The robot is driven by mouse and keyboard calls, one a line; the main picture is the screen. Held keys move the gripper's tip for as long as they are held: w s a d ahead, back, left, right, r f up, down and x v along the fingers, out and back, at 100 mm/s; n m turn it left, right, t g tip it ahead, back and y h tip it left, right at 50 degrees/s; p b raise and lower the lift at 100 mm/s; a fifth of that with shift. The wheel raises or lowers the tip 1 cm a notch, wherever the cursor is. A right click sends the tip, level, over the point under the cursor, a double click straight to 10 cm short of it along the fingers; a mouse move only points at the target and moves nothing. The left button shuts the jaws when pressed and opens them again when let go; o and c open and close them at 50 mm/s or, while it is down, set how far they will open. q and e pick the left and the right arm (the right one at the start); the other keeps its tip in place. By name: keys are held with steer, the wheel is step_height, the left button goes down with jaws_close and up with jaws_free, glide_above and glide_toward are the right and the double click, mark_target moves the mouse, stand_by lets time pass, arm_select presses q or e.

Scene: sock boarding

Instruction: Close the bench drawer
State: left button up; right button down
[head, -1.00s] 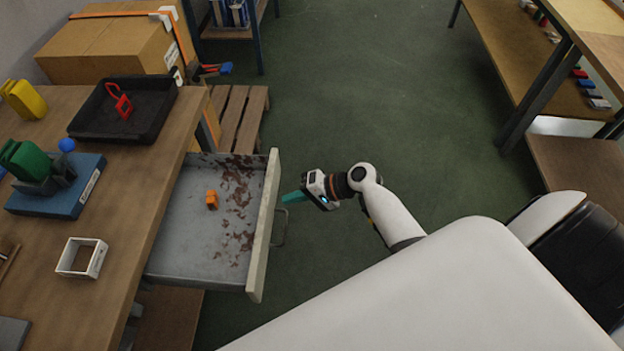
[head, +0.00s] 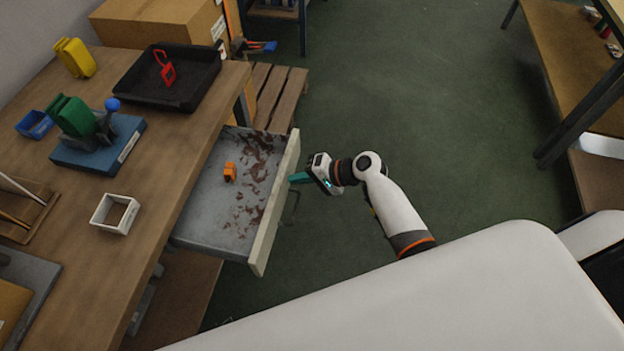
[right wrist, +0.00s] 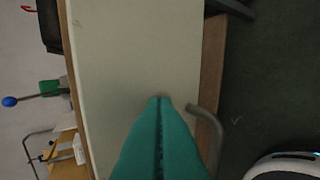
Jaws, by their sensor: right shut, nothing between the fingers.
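The bench drawer (head: 213,215) stands open from the bench side in the head view. It is a grey tray with a pale front panel (head: 277,205) and a bar handle (head: 292,208) on its outer face. My right gripper (head: 292,178) has teal fingers, shut and empty, with their tips at the outer face of the front panel, seemingly touching it. In the right wrist view the shut fingertips (right wrist: 160,98) meet the pale panel (right wrist: 135,50) beside the handle (right wrist: 210,125). My left gripper is not in view.
An orange object (head: 230,172) lies in the drawer. The wooden bench top (head: 165,200) holds a black tray (head: 190,92), a blue-based fixture (head: 90,160) and a white frame (head: 127,215). A pallet (head: 285,98) lies behind the drawer. The green floor beyond my right arm is clear.

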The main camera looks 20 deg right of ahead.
mark_target(228, 165)
steer(key=w+a+b, duration=0.1)
steer(key=w+a, duration=0.2)
steer(key=a, duration=0.2)
steer(key=w+a+b, duration=0.2)
steer(key=w+a, duration=0.2)
steer(key=a, duration=0.1)
steer(key=w+a+b, duration=0.1)
steer(key=w+a, duration=0.2)
steer(key=a, duration=0.3)
steer(key=shift+w+f, duration=0.1)
steer(key=shift+w, duration=0.3)
steer(key=shift+w+a+b, duration=0.35)
steer(key=shift+a+b, duration=0.05)
steer(key=shift+a, duration=0.1)
steer(key=shift+r, duration=0.2)
steer(key=shift+a+r, duration=0.1)
